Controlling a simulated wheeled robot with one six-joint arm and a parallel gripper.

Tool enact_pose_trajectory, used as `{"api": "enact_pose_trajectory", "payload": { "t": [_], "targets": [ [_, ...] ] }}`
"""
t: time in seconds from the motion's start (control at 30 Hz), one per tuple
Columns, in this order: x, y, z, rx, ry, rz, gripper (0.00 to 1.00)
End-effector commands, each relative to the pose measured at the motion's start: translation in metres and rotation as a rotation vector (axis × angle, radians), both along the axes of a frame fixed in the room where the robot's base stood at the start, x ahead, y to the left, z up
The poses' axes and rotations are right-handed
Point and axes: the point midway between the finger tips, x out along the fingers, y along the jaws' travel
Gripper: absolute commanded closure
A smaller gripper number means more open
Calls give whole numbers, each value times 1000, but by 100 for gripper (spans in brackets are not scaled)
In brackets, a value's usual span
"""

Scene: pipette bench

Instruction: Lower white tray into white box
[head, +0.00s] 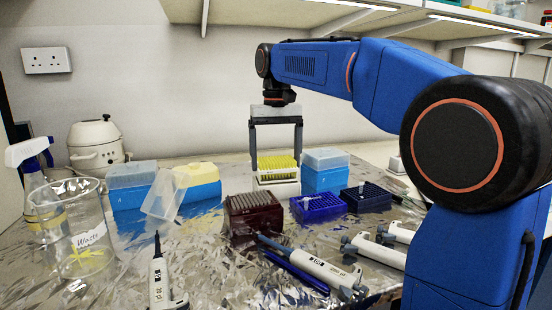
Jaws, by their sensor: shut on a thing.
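My gripper (277,168) points straight down at the back middle of the bench in the head view. Its two dark fingers are shut on the white tray (276,179), one at each side. The tray is filled with yellow pipette tips and looks level. The white box (284,189) shows just below the tray, mostly hidden by it and by the dark red rack in front. I cannot tell whether the tray is inside the box or just above it.
A blue box with a pale lid (324,171) stands close on the right. A dark red rack (254,214) is in front, and a blue rack (318,207) is front right. Blue boxes (133,186) and a glass beaker (82,235) are left. Pipettes (312,265) lie in front on foil.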

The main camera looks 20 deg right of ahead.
Motion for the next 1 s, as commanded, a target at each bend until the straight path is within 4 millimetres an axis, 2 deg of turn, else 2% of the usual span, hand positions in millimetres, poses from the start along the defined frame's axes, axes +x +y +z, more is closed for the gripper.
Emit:
{"api": "enact_pose_trajectory", "payload": {
  "t": [1.0],
  "targets": [
    [0,0,-15,0,0,0,38]
  ]
}}
